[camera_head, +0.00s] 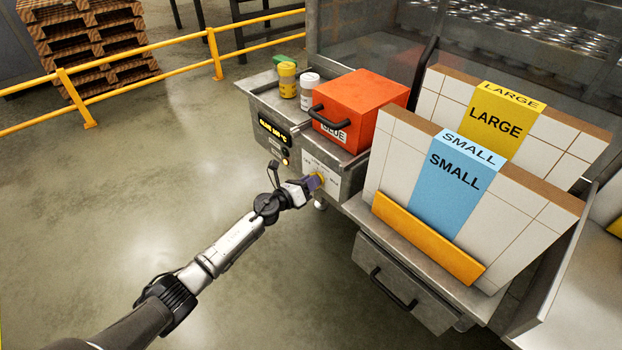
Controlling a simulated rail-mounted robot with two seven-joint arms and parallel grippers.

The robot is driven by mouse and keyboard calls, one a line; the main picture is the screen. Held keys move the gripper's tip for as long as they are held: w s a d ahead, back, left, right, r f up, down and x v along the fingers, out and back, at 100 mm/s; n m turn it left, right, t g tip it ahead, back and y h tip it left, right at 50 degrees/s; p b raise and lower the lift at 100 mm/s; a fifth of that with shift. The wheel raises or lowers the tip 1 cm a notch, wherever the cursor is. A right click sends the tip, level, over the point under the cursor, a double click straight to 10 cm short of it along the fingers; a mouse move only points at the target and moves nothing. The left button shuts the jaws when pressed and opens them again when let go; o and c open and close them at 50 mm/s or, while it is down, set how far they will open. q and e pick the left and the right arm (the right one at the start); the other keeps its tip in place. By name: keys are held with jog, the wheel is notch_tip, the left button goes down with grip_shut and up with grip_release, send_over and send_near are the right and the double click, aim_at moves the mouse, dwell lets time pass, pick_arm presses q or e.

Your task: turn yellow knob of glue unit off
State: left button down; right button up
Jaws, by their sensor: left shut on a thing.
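The glue unit (337,158) is a grey metal box with an orange-red block on top (362,105) marked "GLUE". Its front panel carries the yellow knob (320,178), mostly hidden behind my gripper. My left gripper (313,183) reaches the panel from the lower left and is shut on the yellow knob. The knob's exact angle cannot be read. My right gripper is not in view.
Right of the unit stand panels labelled SMALL (458,176) and LARGE (494,118), with an orange ledge (425,240) and a drawer (405,285) below. Yellow (287,80) and white (310,91) bottles stand behind left. A yellow railing (140,88) crosses the back; the floor at left is clear.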

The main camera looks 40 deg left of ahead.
pick_arm(q)
jog(key=n+p, duration=0.2)
jog(key=n, duration=0.3)
jog(key=shift+n, duration=0.3)
jog(key=shift+f, duration=0.1)
dwell(0.4)
jog(key=c, duration=1.1)
grip_release()
jog(key=shift+a, duration=0.1)
